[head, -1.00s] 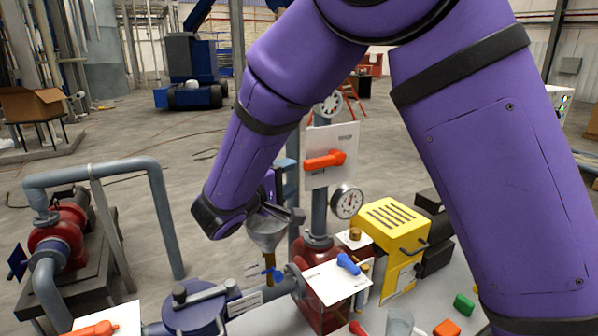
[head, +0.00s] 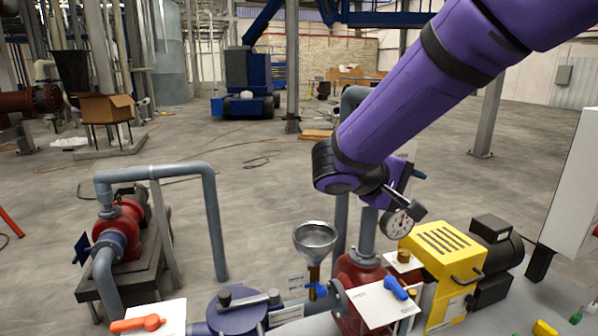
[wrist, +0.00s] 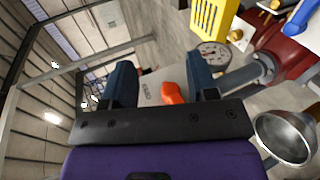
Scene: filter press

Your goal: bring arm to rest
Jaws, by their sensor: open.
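My purple arm (head: 420,95) reaches in from the upper right in the head view. My gripper (head: 408,190) is raised above the press equipment, in front of the upright pipe. In the wrist view my gripper (wrist: 163,85) has its two dark blue fingers wide apart with nothing held. A white plate (wrist: 150,88) with an orange handle (wrist: 172,92) shows beyond and between the fingers. In the head view my arm hides most of this plate. I cannot tell the exact gap to it.
A pressure gauge (head: 398,223) sits close below my gripper. A metal funnel (head: 316,238) stands to its left, and a yellow box (head: 442,250) to its lower right. A red pump (head: 122,217) with grey piping stands at left. The floor behind is largely open.

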